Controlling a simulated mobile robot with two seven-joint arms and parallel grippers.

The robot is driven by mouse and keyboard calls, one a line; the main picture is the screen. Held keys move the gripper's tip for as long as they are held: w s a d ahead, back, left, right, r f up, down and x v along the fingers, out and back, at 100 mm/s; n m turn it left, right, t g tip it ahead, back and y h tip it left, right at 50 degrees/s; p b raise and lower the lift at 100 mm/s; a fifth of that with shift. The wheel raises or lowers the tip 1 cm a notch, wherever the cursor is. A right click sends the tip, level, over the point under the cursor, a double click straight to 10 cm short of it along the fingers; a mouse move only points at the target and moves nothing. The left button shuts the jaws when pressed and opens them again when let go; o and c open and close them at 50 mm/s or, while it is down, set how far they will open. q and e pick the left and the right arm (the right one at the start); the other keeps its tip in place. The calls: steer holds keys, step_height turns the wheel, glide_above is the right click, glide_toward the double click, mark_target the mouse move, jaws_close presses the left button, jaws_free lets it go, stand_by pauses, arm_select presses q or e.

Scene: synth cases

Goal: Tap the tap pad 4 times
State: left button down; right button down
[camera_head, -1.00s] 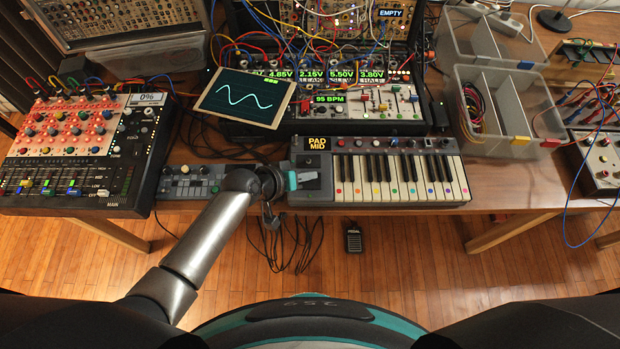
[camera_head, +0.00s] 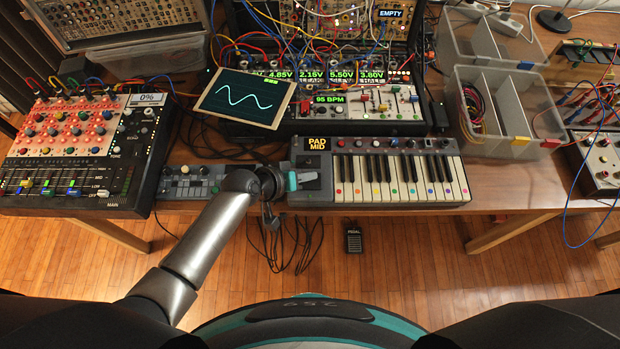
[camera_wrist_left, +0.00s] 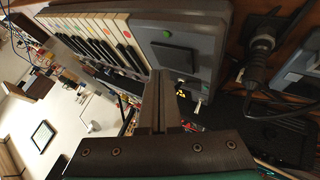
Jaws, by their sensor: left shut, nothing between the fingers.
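The tap pad (camera_head: 313,187) is a dark flat square on the left end panel of the small keyboard (camera_head: 345,200). It also shows in the left wrist view (camera_wrist_left: 175,58), with a small green light beside it. My left gripper (camera_head: 305,176) reaches in from the left at this panel, fingers shut and empty. In the left wrist view its closed fingertips (camera_wrist_left: 160,76) are close to the pad's edge; I cannot tell whether they touch it. The arm and fingers partly cover the panel in the head view. My right gripper is not in view.
A display reading "PAD MID" (camera_head: 318,143) sits behind the panel. A mixer (camera_head: 70,165) stands at the left, a tilted screen (camera_head: 245,98) and patch-cable synth behind. Clear bins (camera_head: 500,150) stand at the right. Cables hang below the table edge.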

mark_target(307, 185)
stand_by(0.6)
arm_select(q)
steer(key=shift+f+b, duration=0.3)
steer(key=shift+f, duration=0.1)
steer(key=shift+f+b, duration=0.35)
steer(key=shift+f, duration=0.05)
stand_by(0.4)
stand_by(0.4)
steer(key=shift+r+p, duration=0.8)
steer(key=shift+p, duration=0.05)
step_height(307, 185, up, 5)
steer(key=p, duration=0.5)
steer(key=shift+r, duration=0.1)
stand_by(2.1)
